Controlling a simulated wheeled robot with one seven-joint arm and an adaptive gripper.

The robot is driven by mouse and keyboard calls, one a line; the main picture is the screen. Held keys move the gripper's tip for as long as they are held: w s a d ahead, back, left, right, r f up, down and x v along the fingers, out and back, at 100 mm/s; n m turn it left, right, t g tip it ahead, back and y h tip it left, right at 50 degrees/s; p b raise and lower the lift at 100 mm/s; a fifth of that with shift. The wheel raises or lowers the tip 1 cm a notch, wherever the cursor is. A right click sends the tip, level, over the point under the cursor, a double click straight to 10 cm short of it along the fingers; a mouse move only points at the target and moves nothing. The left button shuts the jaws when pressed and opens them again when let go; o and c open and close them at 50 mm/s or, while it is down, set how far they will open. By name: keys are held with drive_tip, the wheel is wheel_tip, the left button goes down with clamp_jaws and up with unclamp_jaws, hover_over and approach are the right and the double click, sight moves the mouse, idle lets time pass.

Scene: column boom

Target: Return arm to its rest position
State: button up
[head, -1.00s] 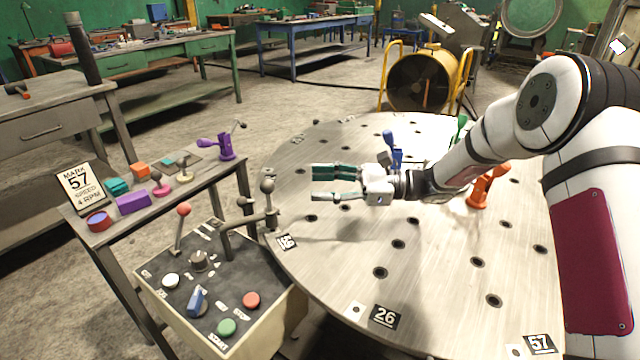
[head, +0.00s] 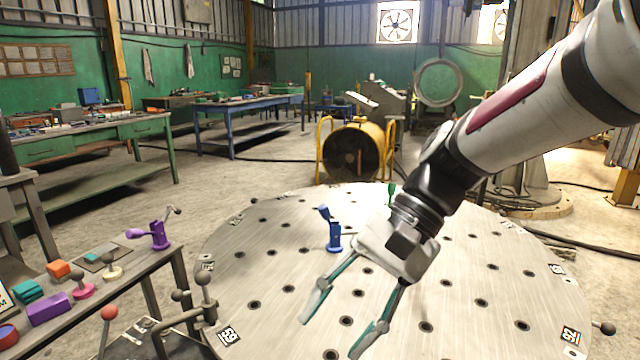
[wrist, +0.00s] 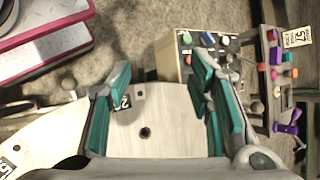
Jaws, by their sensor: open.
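My gripper (head: 340,322) is open and empty in the head view, with its two teal-lined fingers spread apart and pointing down and to the left above the round metal table (head: 285,290). In the wrist view my gripper (wrist: 160,105) shows its fingers wide apart with nothing between them. My arm reaches in from the upper right of the head view and slopes down to the wrist. Below the fingers, the wrist view shows the table's pale top with a dark hole.
A blue clamp (head: 333,232) stands on the table behind my gripper, and a green one (head: 391,194) at its far edge. At the left are a bench with a purple clamp (head: 158,236) and a red-knobbed lever (head: 108,314). A yellow-framed drum fan (head: 355,150) stands behind.

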drive_tip(key=s+d+f+n+t+h, duration=0.15)
drive_tip(key=s+d+h, duration=0.25)
drive_tip(key=s+d, duration=0.45)
drive_tip(key=s+d+f+n+t+h, duration=0.1)
drive_tip(key=s+d+n+t+h, duration=0.2)
drive_tip(key=s+d, duration=0.55)
wheel_tip(320, 180, up, 20)
drive_tip(key=t+p, duration=0.3)
drive_tip(key=p, duration=1.5)
drive_tip(key=shift+w+p, duration=0.2)
drive_tip(key=shift+p, duration=0.1)
drive_tip(key=shift+a+t, duration=0.15)
drive_tip(key=shift+t, duration=0.1)
